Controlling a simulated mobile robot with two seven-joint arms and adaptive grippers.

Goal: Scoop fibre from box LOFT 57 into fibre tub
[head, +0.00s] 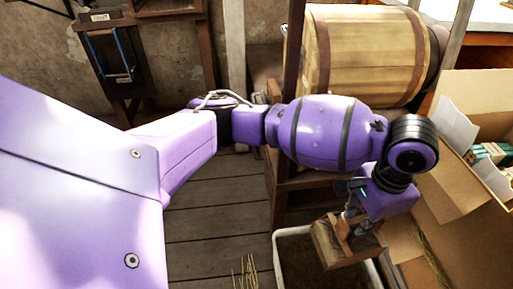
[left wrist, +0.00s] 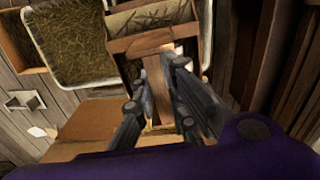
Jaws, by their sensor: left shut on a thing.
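My left gripper (head: 352,217) is shut on the wooden handle of a scoop (head: 345,246). The handle between the fingers and the scoop's wooden box (left wrist: 142,45) show in the left wrist view. Strands of fibre (left wrist: 150,18) appear in or just beyond the scoop's box; I cannot tell fully which. In the head view the scoop is over a white-rimmed tub (head: 290,231), whose inside is dark. In the left wrist view a white-rimmed tub (left wrist: 36,42) holds fibre. No LOFT 57 label is readable. My right gripper is not in view.
Open cardboard boxes (head: 470,235) stand at the right; one holds green-and-white items (head: 488,153). A wooden drum (head: 360,52) on a timber frame stands behind my arm. Some loose straws (head: 245,272) show at the bottom.

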